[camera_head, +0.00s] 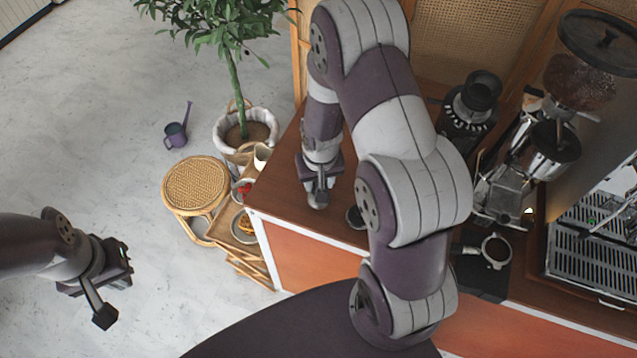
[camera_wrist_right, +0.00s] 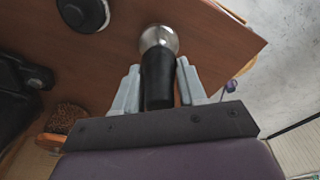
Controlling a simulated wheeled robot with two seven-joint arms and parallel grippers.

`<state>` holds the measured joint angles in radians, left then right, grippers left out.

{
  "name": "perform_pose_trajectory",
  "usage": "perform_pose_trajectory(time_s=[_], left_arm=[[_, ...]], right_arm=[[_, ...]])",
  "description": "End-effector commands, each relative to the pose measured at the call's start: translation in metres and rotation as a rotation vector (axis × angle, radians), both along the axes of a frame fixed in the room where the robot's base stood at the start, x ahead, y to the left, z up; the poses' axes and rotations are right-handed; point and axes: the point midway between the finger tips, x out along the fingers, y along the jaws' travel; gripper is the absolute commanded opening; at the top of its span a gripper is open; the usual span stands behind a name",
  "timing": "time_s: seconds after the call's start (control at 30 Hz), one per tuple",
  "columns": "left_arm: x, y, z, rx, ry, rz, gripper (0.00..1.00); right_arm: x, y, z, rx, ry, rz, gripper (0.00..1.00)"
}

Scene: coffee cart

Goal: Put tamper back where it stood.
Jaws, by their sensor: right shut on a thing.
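My right gripper (camera_head: 319,183) is over the left end of the wooden counter. It is shut on the tamper, whose black handle (camera_wrist_right: 158,85) lies between the two grey fingers in the right wrist view. The tamper's round silver end points away from the gripper, and it also shows below the fingers in the head view (camera_head: 318,201). I cannot tell whether the tamper touches the counter. My left gripper (camera_head: 113,298) is over the floor at the far left, empty, with its fingers apart.
A round black piece with a silver rim (camera_wrist_right: 83,12) sits on the counter, partly hidden by my arm in the head view. A grinder (camera_head: 467,108), a portafilter (camera_head: 494,251) and the espresso machine (camera_head: 590,250) stand further right. A rattan stool (camera_head: 195,185) and a potted plant (camera_head: 245,130) stand left.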

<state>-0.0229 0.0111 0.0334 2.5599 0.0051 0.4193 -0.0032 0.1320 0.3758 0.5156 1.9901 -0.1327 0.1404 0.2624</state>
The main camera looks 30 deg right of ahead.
Motion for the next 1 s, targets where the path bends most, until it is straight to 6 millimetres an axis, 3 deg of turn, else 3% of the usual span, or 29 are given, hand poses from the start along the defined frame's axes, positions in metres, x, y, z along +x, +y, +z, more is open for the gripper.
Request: perform_pose_trajectory(time_s=[0.13,0.5,0.53,0.6,0.87,1.0], left_arm=[[0.000,0.000,-0.001,0.000,0.000,0.000,0.00],[0.000,0.000,-0.006,0.000,0.000,0.000,0.00],[0.000,0.000,-0.004,0.000,0.000,0.000,0.00],[0.000,0.000,-0.004,0.000,0.000,0.000,0.00],[0.000,0.000,-0.003,0.000,0.000,0.000,0.00],[0.000,0.000,0.001,0.000,0.000,0.000,0.00]], right_arm=[[0.000,0.000,-0.023,0.000,0.001,0.000,0.04],[0.000,-0.001,-0.029,0.001,-0.001,0.000,0.04],[0.000,-0.001,-0.028,0.000,0.000,0.000,0.51],[0.000,-0.001,-0.028,0.000,0.000,0.000,0.66],[0.000,-0.001,-0.026,0.000,0.000,0.000,0.66],[-0.001,-0.001,-0.013,0.000,-0.001,0.000,0.66]])
